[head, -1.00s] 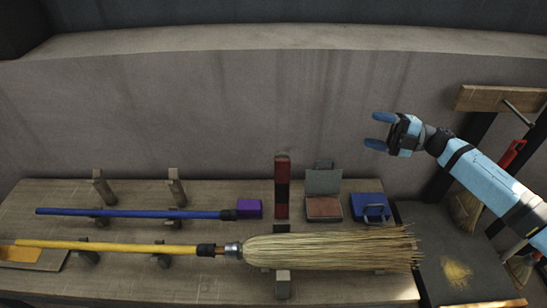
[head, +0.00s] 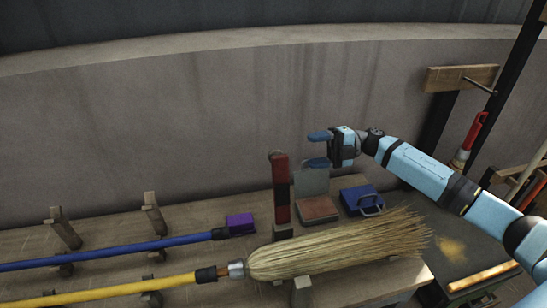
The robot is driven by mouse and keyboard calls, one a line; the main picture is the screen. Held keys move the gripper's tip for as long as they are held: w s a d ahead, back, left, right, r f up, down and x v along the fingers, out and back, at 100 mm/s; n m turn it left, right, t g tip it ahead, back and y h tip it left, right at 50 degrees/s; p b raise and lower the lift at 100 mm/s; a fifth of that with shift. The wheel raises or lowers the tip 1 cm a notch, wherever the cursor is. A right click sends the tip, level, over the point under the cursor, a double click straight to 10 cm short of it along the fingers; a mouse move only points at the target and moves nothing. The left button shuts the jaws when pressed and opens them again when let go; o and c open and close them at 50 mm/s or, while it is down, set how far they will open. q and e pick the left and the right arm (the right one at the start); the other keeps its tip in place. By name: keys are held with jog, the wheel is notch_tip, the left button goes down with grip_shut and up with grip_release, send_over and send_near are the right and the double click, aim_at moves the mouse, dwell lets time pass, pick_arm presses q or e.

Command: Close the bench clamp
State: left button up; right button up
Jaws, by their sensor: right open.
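The bench clamp appears to be the upright red and dark bar (head: 281,187) on the bench, just behind the broom head. It stands raised, not lying over the broom. The straw broom head (head: 335,247) lies across the bench on its yellow handle (head: 120,290), with a block (head: 301,291) in front of it. My right gripper (head: 316,150) is open and empty, above the bench to the right of the bar's top, apart from it as far as I can tell. My left gripper is not in view.
A blue pole with a purple end (head: 240,224) lies on wooden supports (head: 154,219). A grey wall (head: 150,120) rises behind.

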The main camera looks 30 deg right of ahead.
aim_at(275, 156)
jog(key=p+x, duration=0.1)
jog(key=x, duration=0.9)
jog(key=shift+a+p, duration=0.35)
jog(key=shift+p, duration=0.05)
